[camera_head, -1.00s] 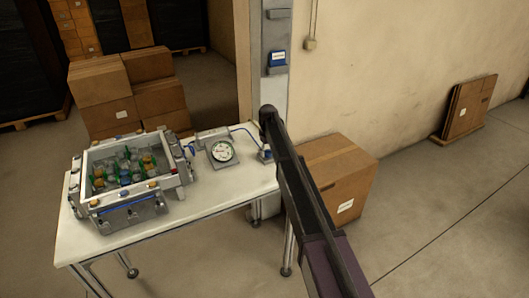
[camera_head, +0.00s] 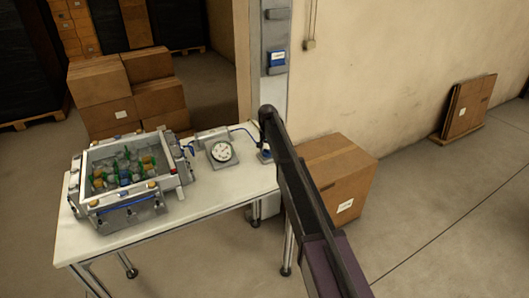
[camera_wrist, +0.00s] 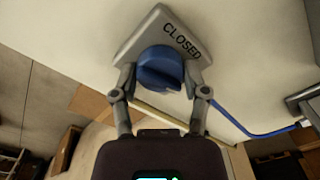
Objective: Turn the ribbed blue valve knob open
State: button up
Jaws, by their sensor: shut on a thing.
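The ribbed blue valve knob (camera_wrist: 160,70) sits on a grey plate (camera_wrist: 148,28) marked CLOSED in the wrist view. My gripper (camera_wrist: 161,82) is shut on the knob, with one finger on each side. In the head view my arm covers most of the valve at the right end of the white table (camera_head: 165,232).
A round gauge (camera_head: 221,151) stands left of the valve. A blue hose (camera_wrist: 240,123) runs from the valve area. A grey crate of bottles (camera_head: 125,212) fills the table's left part. A cardboard box (camera_head: 345,190) stands beyond the table's right end.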

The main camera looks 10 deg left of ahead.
jog(key=shift+s+m, duration=0.25)
jog(key=shift+m, duration=0.95)
jog(key=o, duration=1.1)
jog(key=shift+r, duration=0.15)
jog(key=shift+o, duration=0.2)
jog(key=shift+w, duration=0.1)
jog(key=shift+d, duration=0.1)
